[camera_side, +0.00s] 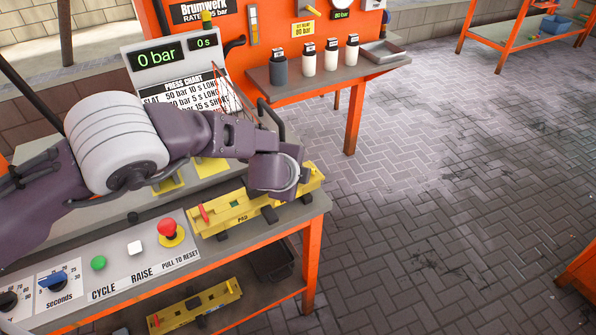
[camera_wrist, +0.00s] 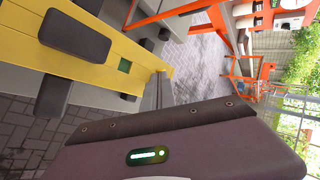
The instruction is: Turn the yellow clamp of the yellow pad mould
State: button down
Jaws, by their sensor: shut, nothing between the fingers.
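The yellow pad mould (camera_side: 238,216), marked PAD, lies along the right part of the bench top. A red handle (camera_side: 203,213) stands at its near left end. A raised yellow part (camera_side: 310,174) shows at its far right end; I cannot tell if this is the yellow clamp. My gripper (camera_side: 274,178) is over the far half of the mould, its fingers hidden behind my wrist there. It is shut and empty. In the wrist view the yellow mould (camera_wrist: 100,62) with dark blocks (camera_wrist: 74,36) runs beside my gripper's housing; contact with the clamp cannot be told.
A panel with a red stop button (camera_side: 168,228) and a green button (camera_side: 99,263) lies left of the mould. Another yellow mould (camera_side: 195,306) is on the lower shelf. The press display (camera_side: 155,57) reads 0 bar. Bottles (camera_side: 331,55) stand on a rear shelf.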

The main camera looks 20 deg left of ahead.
jog(key=shift+w, duration=0.1)
jog(key=shift+w+a+m+h, duration=0.15)
jog(key=shift+w+m+h, duration=0.05)
jog(key=shift+m+h, duration=0.2)
jog(key=m, duration=0.1)
jog(key=m+h, duration=0.2)
jog(key=shift+w+a+g, duration=0.25)
jog(key=shift+a+g, duration=0.05)
jog(key=shift+w+a, duration=0.1)
jog(key=shift+a, duration=0.05)
jog(key=shift+w+a, duration=0.15)
jog(key=shift+w, duration=0.1)
dwell(1.2)
